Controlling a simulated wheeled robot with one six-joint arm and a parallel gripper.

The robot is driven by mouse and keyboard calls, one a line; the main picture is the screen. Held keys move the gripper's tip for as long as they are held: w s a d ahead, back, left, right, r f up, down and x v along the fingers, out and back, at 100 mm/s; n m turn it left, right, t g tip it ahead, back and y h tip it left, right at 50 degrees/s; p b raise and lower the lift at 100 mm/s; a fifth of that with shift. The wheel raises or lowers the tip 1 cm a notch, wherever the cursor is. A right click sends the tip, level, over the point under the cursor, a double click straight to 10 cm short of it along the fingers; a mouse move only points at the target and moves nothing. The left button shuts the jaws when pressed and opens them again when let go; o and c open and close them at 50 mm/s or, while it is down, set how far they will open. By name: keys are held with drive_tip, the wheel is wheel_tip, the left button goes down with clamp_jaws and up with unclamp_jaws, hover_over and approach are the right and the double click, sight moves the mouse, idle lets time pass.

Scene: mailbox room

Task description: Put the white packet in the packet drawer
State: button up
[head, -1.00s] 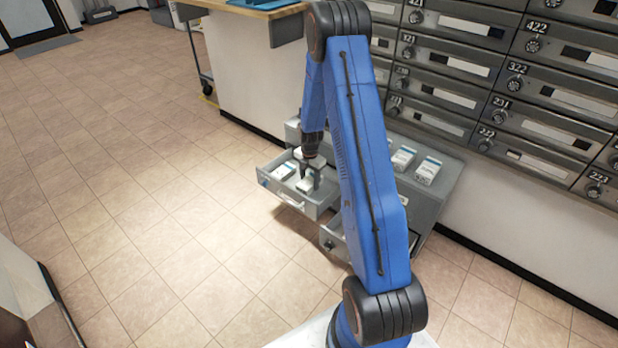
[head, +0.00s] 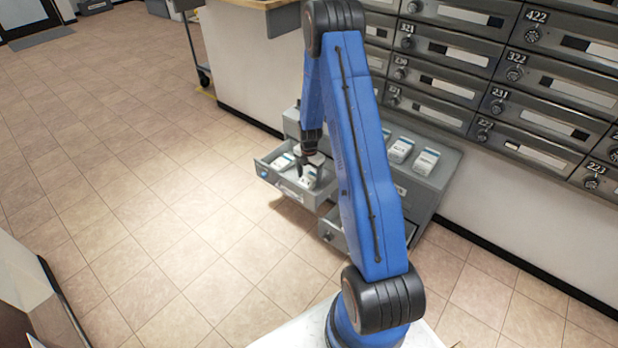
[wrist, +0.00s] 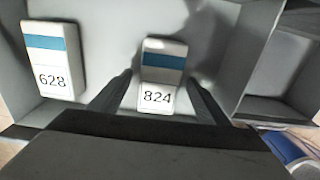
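A white packet with a blue band, numbered 824 (wrist: 158,78), lies in the open upper drawer (head: 296,193) of the grey cabinet. It also shows in the head view (head: 308,178). My gripper (head: 305,170) is over this drawer, pointing down. In the wrist view its two fingers (wrist: 158,97) stand apart on either side of packet 824, with gaps on both sides. A second white packet, numbered 628 (wrist: 52,62), lies to the left in the same drawer, apart from the fingers.
More white packets (head: 400,150) stand on the cabinet's top. A lower drawer (head: 331,234) is partly open, partly behind my arm. Numbered mailboxes (head: 545,125) line the wall, and a wooden-topped counter (head: 245,60) stands behind. Tiled floor (head: 150,200) at left is clear.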

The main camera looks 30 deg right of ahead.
drive_tip(key=shift+r, duration=0.1)
wheel_tip(320, 180, up, 17)
drive_tip(key=s+a+r+m+t, duration=0.1)
drive_tip(key=s+a+r+m, duration=0.15)
drive_tip(key=r, duration=0.45)
drive_tip(key=s+a+r+m, duration=0.2)
drive_tip(key=s+a+r, duration=0.15)
drive_tip(key=r, duration=0.25)
drive_tip(key=s+a+r+m+t, duration=0.1)
drive_tip(key=s+a+r+m, duration=0.6)
drive_tip(key=s, duration=0.4)
drive_tip(key=s+a+r+m+t, duration=0.1)
drive_tip(key=s+a+r+m, duration=0.3)
drive_tip(key=s+r, duration=0.55)
drive_tip(key=s+a+m+t, duration=0.1)
drive_tip(key=s+a+m, duration=0.2)
drive_tip(key=s, duration=1.1)
drive_tip(key=m, duration=0.3)
drive_tip(key=shift+a+t, duration=0.15)
drive_tip(key=shift+t, duration=0.25)
drive_tip(key=shift+m, duration=0.25)
drive_tip(key=shift+c, duration=0.7)
